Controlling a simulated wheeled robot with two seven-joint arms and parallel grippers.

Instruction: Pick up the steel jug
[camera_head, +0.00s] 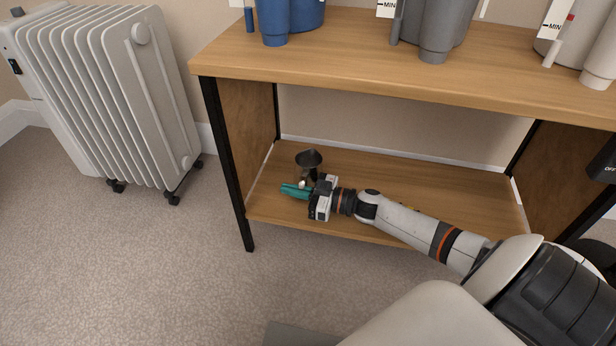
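A small dark grey metallic object (309,158) with a wide, cone-like top and narrow lower part stands on the lower shelf, near its left end. It may be the steel jug, but it is too small to be sure, and its lower part is partly hidden by my gripper. My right gripper (293,191) reaches in over the lower shelf from the right, its teal fingers pointing left. It is at the front of the object and overlaps its base in the view. I cannot tell whether the fingers touch it or how far apart they are. My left gripper is out of view.
The wooden lower shelf (460,192) is mostly bare to the right, with my arm across its front. The upper shelf (330,62) holds blue, grey and white items close above. A black leg (228,165) bounds the left side. A white radiator (110,95) stands left.

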